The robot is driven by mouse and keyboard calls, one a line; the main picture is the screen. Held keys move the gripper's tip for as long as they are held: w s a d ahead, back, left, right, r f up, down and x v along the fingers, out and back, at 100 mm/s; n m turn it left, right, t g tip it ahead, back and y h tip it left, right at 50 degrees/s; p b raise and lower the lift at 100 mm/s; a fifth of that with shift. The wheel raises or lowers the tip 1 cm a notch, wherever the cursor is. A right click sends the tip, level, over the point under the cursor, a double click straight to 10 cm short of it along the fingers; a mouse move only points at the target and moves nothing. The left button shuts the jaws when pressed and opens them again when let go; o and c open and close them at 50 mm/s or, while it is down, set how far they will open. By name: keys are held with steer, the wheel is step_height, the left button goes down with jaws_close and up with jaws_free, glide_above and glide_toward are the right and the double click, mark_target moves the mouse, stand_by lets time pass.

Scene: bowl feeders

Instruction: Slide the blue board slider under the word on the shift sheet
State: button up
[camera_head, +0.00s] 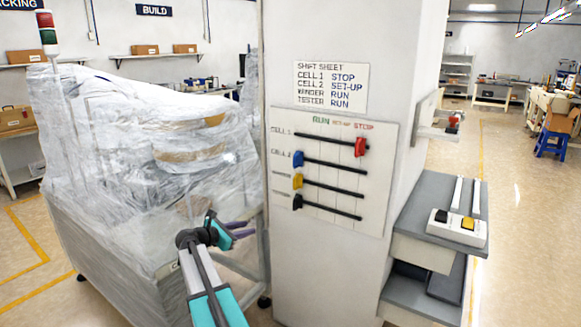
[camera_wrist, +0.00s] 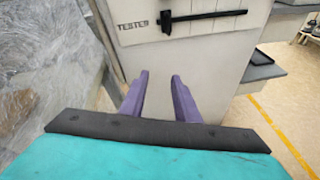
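The board (camera_head: 330,218) on the white column has several black slots with column words RUN, SET-UP and STOP. The blue slider (camera_head: 298,159) sits at the left end of the CELL 2 slot. The shift sheet (camera_head: 355,73) above reads SET-UP beside CELL 2. The red slider (camera_head: 361,147) is near the right end of its slot. The yellow slider (camera_head: 297,181) and black slider (camera_head: 297,202) are at the left; the black one also shows in the wrist view (camera_wrist: 166,21). My gripper (camera_head: 241,229) is open and empty, left of and below the board, its purple fingers (camera_wrist: 159,88) apart.
A plastic-wrapped machine (camera_head: 130,140) stands left of the column, close to my arm. Grey shelves (camera_head: 438,220) with a button box (camera_head: 457,227) jut from the column's right side.

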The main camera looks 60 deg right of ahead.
steer(key=s+d+r+n+g+h, duration=0.1)
steer(key=d+r, duration=0.3)
steer(key=r, duration=0.6)
steer(key=s+d+r+n+g+h, duration=0.1)
steer(key=d+r, duration=0.4)
steer(key=r, duration=0.5)
steer(key=shift+s+d+h+p, duration=0.25)
steer(key=shift+s+h+p, duration=0.15)
steer(key=shift+s+h, duration=0.2)
steer(key=p, duration=0.3)
glide_toward(297, 160)
steer(key=s+d, duration=0.3)
steer(key=d, duration=0.1)
steer(key=shift+w+d+r, duration=0.1)
steer(key=shift+w+r, duration=0.15)
steer(key=shift+r, duration=0.1)
